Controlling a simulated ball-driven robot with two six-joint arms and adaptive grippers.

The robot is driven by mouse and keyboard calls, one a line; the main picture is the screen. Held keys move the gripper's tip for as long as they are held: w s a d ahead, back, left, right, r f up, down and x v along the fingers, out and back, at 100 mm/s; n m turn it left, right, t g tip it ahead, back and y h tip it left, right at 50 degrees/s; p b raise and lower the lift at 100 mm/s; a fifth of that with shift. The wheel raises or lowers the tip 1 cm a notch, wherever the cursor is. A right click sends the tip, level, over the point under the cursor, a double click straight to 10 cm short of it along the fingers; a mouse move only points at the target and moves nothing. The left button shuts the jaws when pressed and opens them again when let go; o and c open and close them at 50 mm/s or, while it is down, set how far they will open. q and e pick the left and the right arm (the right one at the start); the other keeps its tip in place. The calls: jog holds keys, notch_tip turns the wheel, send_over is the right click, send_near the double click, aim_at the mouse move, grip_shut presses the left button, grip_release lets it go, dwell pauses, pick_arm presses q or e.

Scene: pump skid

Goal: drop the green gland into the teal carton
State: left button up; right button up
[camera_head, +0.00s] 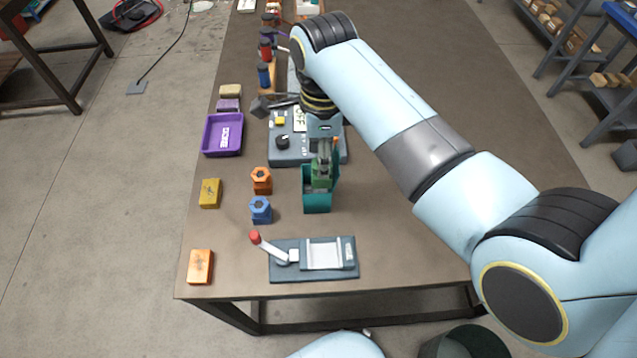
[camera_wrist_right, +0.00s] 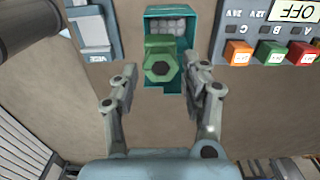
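The green gland (camera_head: 321,174) is at the mouth of the teal carton (camera_head: 317,203), which stands open with its flap raised at the right. In the wrist view the gland's hex end (camera_wrist_right: 160,66) faces the camera, in front of the carton (camera_wrist_right: 190,20). My right gripper (camera_wrist_right: 162,72) has its fingers on either side of the gland, with a visible gap on both sides. In the head view the right gripper (camera_head: 322,150) is above the carton, partly hidden by the arm. I cannot tell how deep the gland sits. My left gripper is not in view.
An orange gland (camera_head: 261,180) and a blue gland (camera_head: 260,210) stand left of the carton. A grey switch panel (camera_head: 285,155) lies behind it, a toggle-clamp fixture (camera_head: 327,254) in front. A purple tray (camera_head: 222,135) is at the left. The table right of the carton is clear.

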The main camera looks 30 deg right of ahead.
jog(key=o, duration=0.3)
jog(key=shift+r, duration=0.1)
notch_tip(320, 180, up, 12)
dwell(0.4)
dwell(0.3)
